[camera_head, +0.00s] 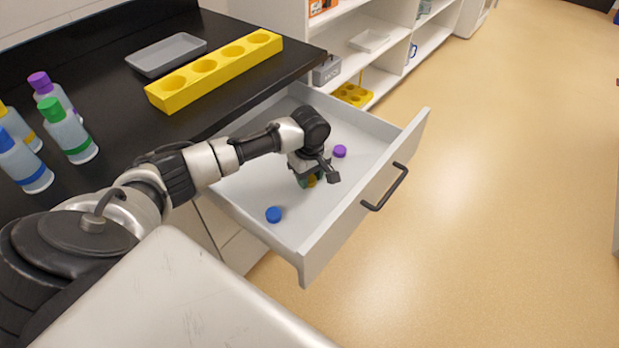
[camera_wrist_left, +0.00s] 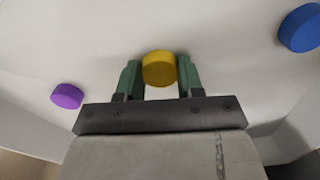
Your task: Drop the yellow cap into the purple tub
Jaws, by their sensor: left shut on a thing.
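The yellow cap (camera_wrist_left: 159,69) is between the two green fingers of my left gripper (camera_wrist_left: 160,78), which is shut on it inside the open drawer. In the head view the yellow cap (camera_head: 311,181) shows only in part, below my left gripper (camera_head: 309,180). The drawer floor lies close behind the cap; I cannot tell whether they touch. I see no purple tub in either view. My right gripper is not in view.
The drawer (camera_head: 345,205) also holds a purple cap (camera_head: 340,151) and a blue cap (camera_head: 274,214). On the black counter are several capped bottles (camera_head: 68,130), a yellow block with holes (camera_head: 215,71) and a grey tray (camera_head: 166,54). White shelves (camera_head: 341,47) stand behind.

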